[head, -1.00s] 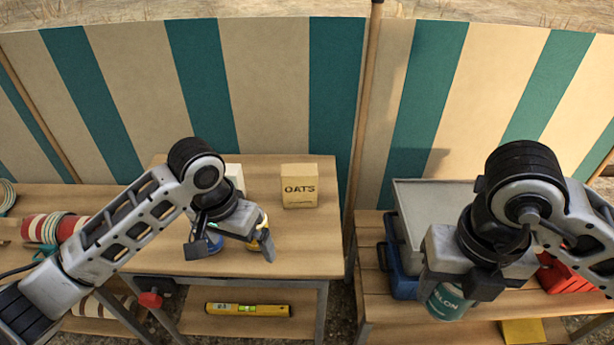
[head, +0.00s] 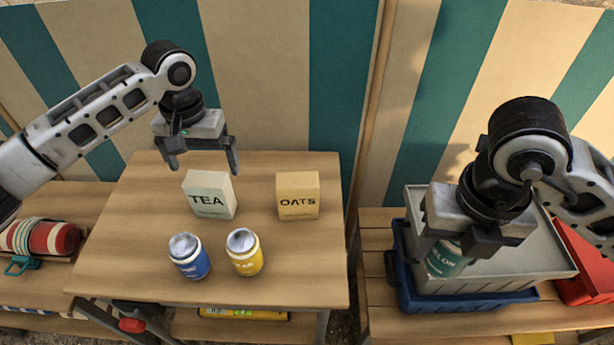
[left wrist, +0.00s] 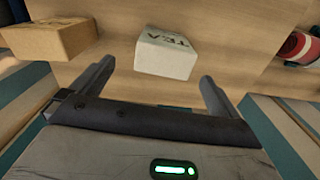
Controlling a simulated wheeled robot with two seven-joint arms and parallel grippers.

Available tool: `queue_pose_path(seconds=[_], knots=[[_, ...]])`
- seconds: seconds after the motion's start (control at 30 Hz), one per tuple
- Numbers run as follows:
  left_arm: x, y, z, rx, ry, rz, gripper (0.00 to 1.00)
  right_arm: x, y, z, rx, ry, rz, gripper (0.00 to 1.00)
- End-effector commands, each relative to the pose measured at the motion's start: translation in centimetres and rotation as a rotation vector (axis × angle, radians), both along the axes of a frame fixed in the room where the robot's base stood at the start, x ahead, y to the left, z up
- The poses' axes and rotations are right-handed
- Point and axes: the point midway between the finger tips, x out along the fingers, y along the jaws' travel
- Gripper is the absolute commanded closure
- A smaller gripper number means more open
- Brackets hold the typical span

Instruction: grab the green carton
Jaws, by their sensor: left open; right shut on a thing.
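The pale, faintly green carton marked TEA (head: 209,196) stands on the wooden table. It also shows in the left wrist view (left wrist: 165,56), ahead of the fingers. My left gripper (head: 203,168) is open and empty, just behind and above the carton in the head view. Its two fingers frame the carton in the left wrist view (left wrist: 157,84), with a gap between.
A tan OATS carton (head: 298,196) stands right of the tea carton. A blue can (head: 190,258) and a yellow can (head: 245,253) stand in front. A grey bin (head: 490,277), a blue crate (head: 403,285) and a red crate (head: 585,265) are at right. A red-and-white roll (head: 45,238) lies at left.

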Motion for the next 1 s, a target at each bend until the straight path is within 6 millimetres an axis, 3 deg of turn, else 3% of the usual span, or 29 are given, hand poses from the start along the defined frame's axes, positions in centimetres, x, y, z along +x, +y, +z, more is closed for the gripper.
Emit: queue_pose_path(seconds=[0.27, 0.53, 0.87, 1.0], knots=[[0.0, 0.2, -2.5, 0.001, 0.000, 0.000, 0.00, 0.0, 0.0, -0.2, 0.000, 0.000, 0.000, 0.70], [-0.2, 0.7, -6.4, 0.001, 0.000, 0.000, 0.00, 0.0, 0.0, -0.5, 0.000, 0.000, 0.000, 0.70], [-0.2, 0.7, -7.1, 0.000, -0.002, -0.001, 0.00, 0.0, 0.0, -0.5, 0.000, 0.000, 0.000, 0.70], [-0.2, 0.7, -7.1, 0.000, -0.002, -0.001, 0.36, 0.0, 0.0, -0.5, 0.000, 0.000, 0.000, 0.70]])
